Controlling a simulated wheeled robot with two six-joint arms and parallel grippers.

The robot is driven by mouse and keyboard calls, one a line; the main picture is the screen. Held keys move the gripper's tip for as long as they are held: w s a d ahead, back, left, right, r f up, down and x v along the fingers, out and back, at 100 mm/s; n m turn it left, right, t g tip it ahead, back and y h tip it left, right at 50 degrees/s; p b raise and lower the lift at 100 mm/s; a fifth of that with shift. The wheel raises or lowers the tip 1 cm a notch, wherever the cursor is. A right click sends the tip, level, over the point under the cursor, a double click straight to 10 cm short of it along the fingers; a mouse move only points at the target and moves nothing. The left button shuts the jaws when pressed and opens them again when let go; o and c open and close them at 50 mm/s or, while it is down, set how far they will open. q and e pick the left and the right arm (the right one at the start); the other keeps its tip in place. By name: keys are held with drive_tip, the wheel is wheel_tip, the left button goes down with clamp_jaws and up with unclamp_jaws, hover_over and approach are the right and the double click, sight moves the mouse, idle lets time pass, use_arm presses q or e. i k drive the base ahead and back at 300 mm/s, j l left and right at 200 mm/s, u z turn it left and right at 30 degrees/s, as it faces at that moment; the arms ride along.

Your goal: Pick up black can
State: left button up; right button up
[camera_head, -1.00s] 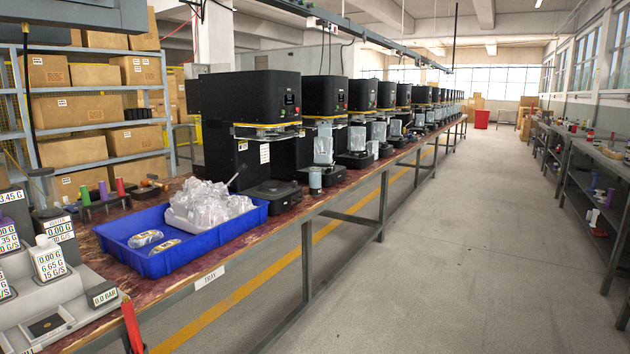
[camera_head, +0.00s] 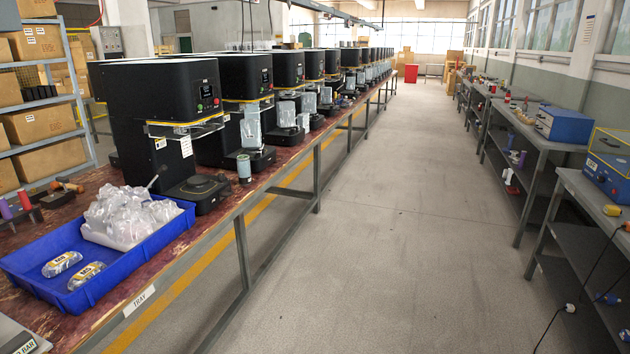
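A small grey-green can (camera_head: 244,168) stands at the bench edge beside the nearest black seamer (camera_head: 160,105). I cannot tell which can is the black can of the task. Neither of my grippers shows in the view.
A blue tray (camera_head: 112,287) of clear bags and two labelled packs sits on the long bench at the left. More black seamers run along that bench. Side tables (camera_head: 584,190) with blue boxes (camera_head: 565,124) line the right. The aisle floor (camera_head: 390,240) between is clear.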

sight(244, 176)
drive_tip(key=i+z, duration=0.1)
drive_tip(key=i, duration=1.85)
